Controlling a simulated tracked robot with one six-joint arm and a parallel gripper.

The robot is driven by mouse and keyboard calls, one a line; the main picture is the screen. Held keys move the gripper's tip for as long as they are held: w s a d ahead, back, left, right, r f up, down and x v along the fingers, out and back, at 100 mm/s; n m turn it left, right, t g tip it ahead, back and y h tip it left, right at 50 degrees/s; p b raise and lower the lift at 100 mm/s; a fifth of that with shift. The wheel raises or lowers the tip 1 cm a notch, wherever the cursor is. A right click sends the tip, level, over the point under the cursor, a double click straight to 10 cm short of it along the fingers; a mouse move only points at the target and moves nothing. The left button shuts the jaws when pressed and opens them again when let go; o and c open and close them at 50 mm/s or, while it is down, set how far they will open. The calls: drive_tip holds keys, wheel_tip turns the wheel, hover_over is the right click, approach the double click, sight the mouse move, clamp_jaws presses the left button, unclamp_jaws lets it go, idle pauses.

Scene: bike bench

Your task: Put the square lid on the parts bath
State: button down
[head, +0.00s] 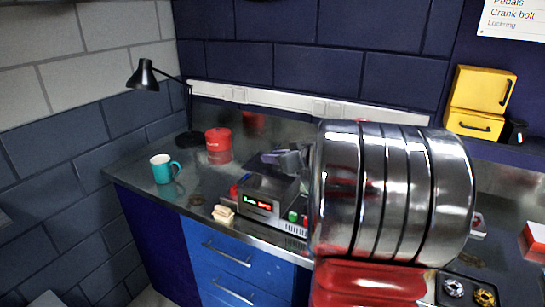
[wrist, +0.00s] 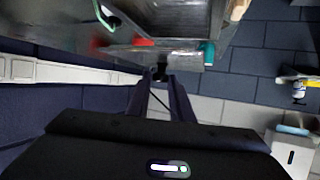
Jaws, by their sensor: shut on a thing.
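The parts bath (head: 262,209) is a grey box with a lit green and red display, on the bench in the middle of the head view. My gripper (head: 289,157) shows as a dark grey-violet shape just above and behind it, partly hidden by my chrome arm. In the wrist view my gripper (wrist: 160,82) has its two dark fingers close together. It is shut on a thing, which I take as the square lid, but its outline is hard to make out. I cannot tell whether it touches the bath.
A red tin (head: 218,145), a teal mug (head: 162,169) and a black lamp (head: 144,76) stand to the left. A small cream block (head: 223,214) lies by the bath's front left. Yellow boxes (head: 482,97) stand at the right. Bare bench shows between mug and bath.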

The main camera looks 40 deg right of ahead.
drive_tip(key=shift+f, duration=2.45)
drive_tip(key=shift+w+f, duration=0.1)
drive_tip(key=shift+f, duration=0.5)
drive_tip(key=c, duration=1.5)
unclamp_jaws()
drive_tip(key=shift+r, duration=0.1)
approach(274, 168)
drive_tip(key=s, duration=0.2)
drive_tip(key=f, duration=0.1)
drive_tip(key=shift+s+d+f, duration=0.1)
drive_tip(key=shift+s+d, duration=0.2)
drive_tip(key=shift+s, duration=0.1)
